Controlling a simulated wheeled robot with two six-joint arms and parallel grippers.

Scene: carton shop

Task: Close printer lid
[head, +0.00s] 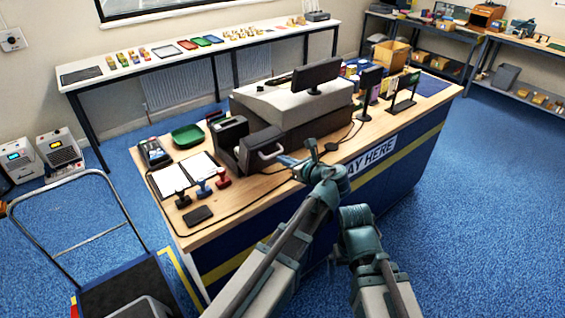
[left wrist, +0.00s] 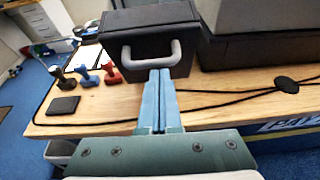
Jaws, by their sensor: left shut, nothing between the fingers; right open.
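The printer (head: 229,133) is a dark box on the counter, left of the till. A dark boxy part with a grey handle, which looks like its lid (head: 261,155), sticks out at its right front side. In the left wrist view the lid (left wrist: 150,20) faces me with its handle (left wrist: 151,52) on the front. My left gripper (head: 283,160) is shut and empty. Its fingertips (left wrist: 159,74) are close to the handle's lower edge; I cannot tell if they touch. My right arm shows in front of the counter, but its fingers do not show.
Stamps (head: 203,188) and a black pad (head: 198,215) stand at the counter's left front. A card terminal (head: 153,152) and green tray (head: 187,136) are behind. The till (head: 290,104) stands right of the printer. A cable crosses the counter (left wrist: 215,90) near my left gripper.

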